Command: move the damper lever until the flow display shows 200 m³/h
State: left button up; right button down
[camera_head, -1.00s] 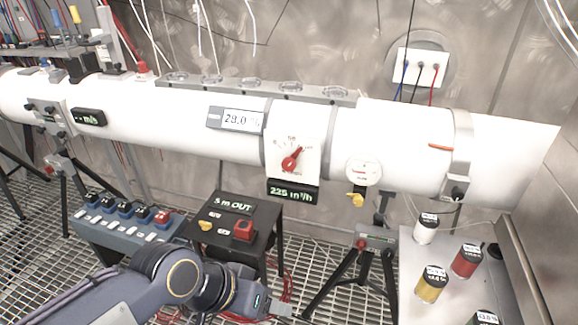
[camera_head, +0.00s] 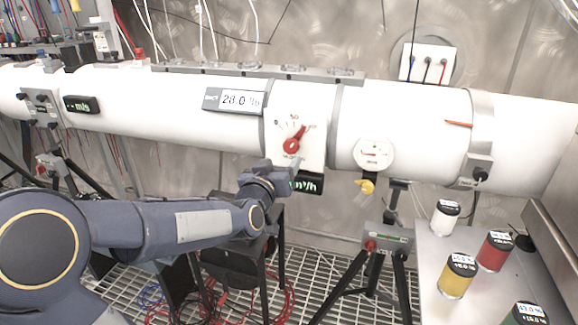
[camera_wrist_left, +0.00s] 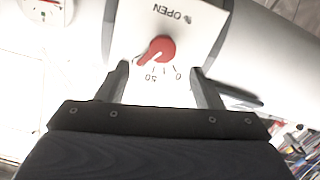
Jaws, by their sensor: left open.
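The red damper lever (camera_head: 292,145) sits on a white dial plate (camera_head: 313,155) on the front of the white duct, tilted up to the right. It also shows in the left wrist view (camera_wrist_left: 160,50), upside down, with "OPEN" on the plate. The flow display (camera_head: 310,183) hangs below the plate; my gripper covers its number and only the unit shows. My left gripper (camera_head: 284,172) is just below the lever in the head view. In the left wrist view my open left gripper (camera_wrist_left: 160,70) has its fingers apart on either side of the lever, with no visible contact.
A humidity-style display (camera_head: 237,99) reads about 28.0 left of the dial. A round gauge (camera_head: 373,154) and a yellow valve (camera_head: 366,186) are right of it. A tripod (camera_head: 380,245) stands below. Several jars stand on a side table (camera_head: 432,285).

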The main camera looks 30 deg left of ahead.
aim_at(289, 147)
pick_arm(q)
jog(key=shift+y, duration=0.4)
jog(key=x, duration=0.8)
jog(key=shift+w+a+r, duration=0.15)
jog(key=shift+w, duration=0.05)
jog(key=shift+c, duration=0.4)
jog(key=c, duration=0.9)
jog(key=shift+f+n+b, duration=0.25)
jog(key=shift+n+b, duration=0.55)
jog(key=shift+b, duration=0.4)
jog(key=shift+r+n+b, duration=0.2)
jog(key=shift+n+b, duration=0.2)
jog(key=shift+n, duration=0.1)
